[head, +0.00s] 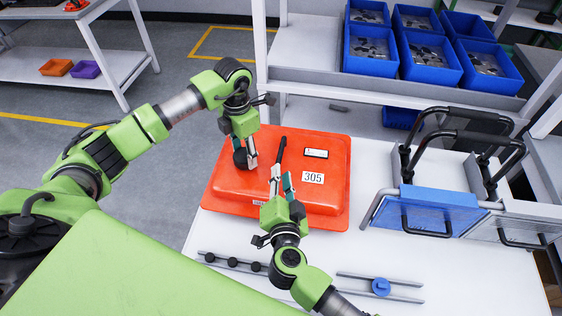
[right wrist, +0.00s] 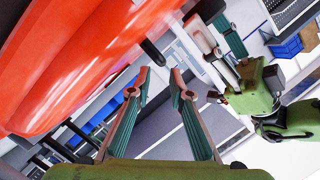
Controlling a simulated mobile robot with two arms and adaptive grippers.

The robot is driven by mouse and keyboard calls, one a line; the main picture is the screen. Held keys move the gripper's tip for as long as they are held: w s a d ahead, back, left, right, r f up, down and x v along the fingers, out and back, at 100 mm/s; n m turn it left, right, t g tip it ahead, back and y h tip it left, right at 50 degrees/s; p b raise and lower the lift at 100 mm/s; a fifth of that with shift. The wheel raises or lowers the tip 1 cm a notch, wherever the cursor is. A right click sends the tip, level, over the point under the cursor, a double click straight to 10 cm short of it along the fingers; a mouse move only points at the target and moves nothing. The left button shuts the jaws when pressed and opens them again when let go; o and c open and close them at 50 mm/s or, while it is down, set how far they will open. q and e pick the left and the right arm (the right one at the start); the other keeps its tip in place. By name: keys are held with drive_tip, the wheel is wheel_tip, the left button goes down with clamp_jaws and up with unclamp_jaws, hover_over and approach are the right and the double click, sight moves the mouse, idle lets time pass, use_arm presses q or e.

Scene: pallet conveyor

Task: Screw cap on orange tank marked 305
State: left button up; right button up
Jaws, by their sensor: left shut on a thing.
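The orange tank (head: 325,200), labelled 305 (head: 313,178), lies on the white table. A black bar-like part (head: 281,150) stands up from its top; the tip of a black part (right wrist: 152,52) also shows in the right wrist view. My left gripper (head: 247,162) is over the tank's left part, shut on a dark round cap (head: 239,158). Its fingers partly hide the cap, and I cannot tell whether the cap touches the tank. My right gripper (head: 281,181) is open and empty over the tank's front edge; its separated fingertips (right wrist: 161,84) show in the right wrist view.
A rail with several black caps (head: 232,262) and a rail with a blue cap (head: 380,287) lie at the table's front. Blue-panelled black-handled frames (head: 430,208) stand at right. Blue bins (head: 430,60) sit on the shelf behind.

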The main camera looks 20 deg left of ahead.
sight(280, 151)
drive_tip(key=x, duration=1)
drive_tip(key=shift+w, duration=0.1)
clamp_jaws()
use_arm(q)
drive_tip(key=m, duration=1)
drive_tip(key=shift+w+a, duration=0.1)
drive_tip(key=shift+a, duration=0.05)
drive_tip(key=m, duration=0.5)
